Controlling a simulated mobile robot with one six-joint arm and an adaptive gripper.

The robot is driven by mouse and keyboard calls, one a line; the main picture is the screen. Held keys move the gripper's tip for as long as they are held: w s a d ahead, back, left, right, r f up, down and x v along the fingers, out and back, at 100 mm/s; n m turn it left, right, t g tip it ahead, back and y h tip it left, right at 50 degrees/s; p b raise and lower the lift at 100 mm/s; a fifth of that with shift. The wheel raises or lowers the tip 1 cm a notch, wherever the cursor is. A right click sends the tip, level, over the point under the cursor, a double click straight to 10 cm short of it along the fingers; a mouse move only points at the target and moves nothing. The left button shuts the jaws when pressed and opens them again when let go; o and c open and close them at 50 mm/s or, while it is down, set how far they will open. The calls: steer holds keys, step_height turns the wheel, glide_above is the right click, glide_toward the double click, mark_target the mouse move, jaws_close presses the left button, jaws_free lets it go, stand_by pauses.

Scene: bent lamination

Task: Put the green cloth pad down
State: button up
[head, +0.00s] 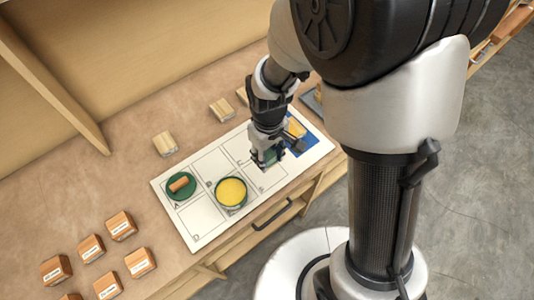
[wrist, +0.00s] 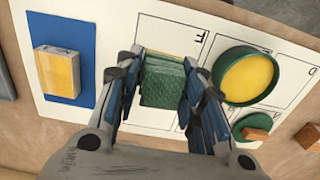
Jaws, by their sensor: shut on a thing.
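The green cloth pad (wrist: 163,85) sits between the two fingers of my gripper (wrist: 165,72) in the wrist view, with a paler layered edge on its far side. My gripper is shut on it. In the head view my gripper (head: 266,157) points down over the right half of the white board (head: 207,236), and only a little of the pad shows. Marked cells with letters lie around and under it. I cannot tell whether the pad touches the board.
A green-rimmed dish of yellow (head: 231,192) stands left of my gripper. Farther left, a green disc (head: 181,192) bears a brown block. A blue patch (wrist: 65,92) with a yellow-and-white block (wrist: 57,72) lies on the other side. Several labelled orange blocks (head: 121,226) stand at lower left.

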steer(key=shift+f+b, duration=0.75)
steer(key=shift+f, duration=1.9)
steer(key=shift+f, duration=0.2)
steer(key=o, duration=0.9)
steer(key=shift+o, duration=0.2)
steer(key=shift+r, duration=0.1)
